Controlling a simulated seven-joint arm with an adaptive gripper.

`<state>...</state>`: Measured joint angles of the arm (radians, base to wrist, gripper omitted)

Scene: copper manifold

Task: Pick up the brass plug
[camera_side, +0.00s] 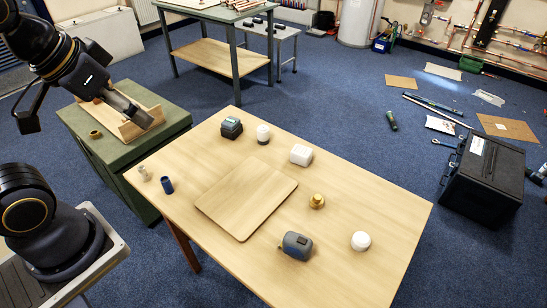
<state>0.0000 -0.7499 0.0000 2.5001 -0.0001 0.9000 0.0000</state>
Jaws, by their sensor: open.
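The brass plug (317,201) is a small gold-coloured piece on the light wooden table, right of the flat wooden board (246,198). It stands clear of the things around it. My gripper (84,117) is at the upper left, above the green cabinet, far to the left of the plug. Its jaws are open and hold nothing that I can see. A smaller brass ring-like piece (95,134) lies on the cabinet top below my gripper.
On the table (372,265) stand a tape measure (297,245), a white round piece (361,241), a white block (301,155), a dark box (231,128), a white-topped cylinder (263,134) and a blue cylinder (167,185). A wooden tray (150,126) sits on the green cabinet (172,119).

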